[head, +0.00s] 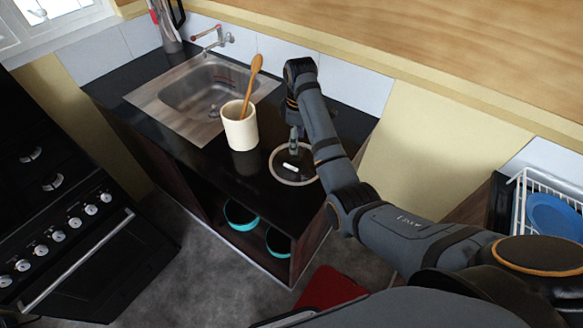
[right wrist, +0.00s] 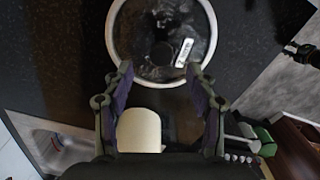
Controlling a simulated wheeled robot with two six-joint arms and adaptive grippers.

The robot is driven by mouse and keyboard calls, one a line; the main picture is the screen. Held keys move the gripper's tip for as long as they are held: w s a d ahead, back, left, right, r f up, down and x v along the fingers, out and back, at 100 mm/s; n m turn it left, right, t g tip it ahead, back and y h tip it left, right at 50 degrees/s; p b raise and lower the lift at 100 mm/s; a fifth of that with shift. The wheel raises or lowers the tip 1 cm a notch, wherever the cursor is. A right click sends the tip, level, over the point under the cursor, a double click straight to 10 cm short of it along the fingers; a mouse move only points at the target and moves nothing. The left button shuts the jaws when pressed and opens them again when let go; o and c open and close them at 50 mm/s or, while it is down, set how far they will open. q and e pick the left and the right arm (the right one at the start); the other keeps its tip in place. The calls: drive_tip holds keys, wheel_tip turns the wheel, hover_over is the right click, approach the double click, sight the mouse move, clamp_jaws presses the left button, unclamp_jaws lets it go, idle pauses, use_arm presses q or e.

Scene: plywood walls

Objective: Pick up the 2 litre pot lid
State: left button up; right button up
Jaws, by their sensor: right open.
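The pot lid (head: 292,183) lies on the black counter near its right end. It is a round see-through lid with a pale rim, a dark knob and a small white label. In the right wrist view the lid (right wrist: 112,42) is at the top centre, its far edge cut off by the frame. My right gripper (head: 294,152) points down over the lid from above. In the wrist view my right gripper (right wrist: 159,72) is open, its fingers apart near the lid's lower rim, with nothing between them. My left gripper is not in view.
A cream pot (head: 240,133) with a wooden spoon (head: 250,85) stands left of the lid, by the sink (head: 205,90). Teal-rimmed pans (head: 240,222) sit on the shelf below. A dish rack (head: 540,185) with a blue plate stands at right, a black stove (head: 75,240) at left.

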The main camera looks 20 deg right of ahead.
sight(297, 158)
drive_tip(key=shift+f, duration=0.65)
drive_tip(key=shift+w+a+r, duration=0.1)
drive_tip(key=shift+s+a+f+b, duration=0.1)
drive_tip(key=shift+s+f+b, duration=0.15)
drive_tip(key=shift+f+b, duration=0.7)
wheel_tip(297, 158, down, 2)
drive_tip(key=shift+f+p, duration=0.2)
drive_tip(key=shift+p, duration=0.4)
drive_tip(key=shift+w+f, duration=0.1)
drive_tip(key=shift+f, duration=0.25)
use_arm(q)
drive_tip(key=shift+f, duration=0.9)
use_arm(e)
clamp_jaws()
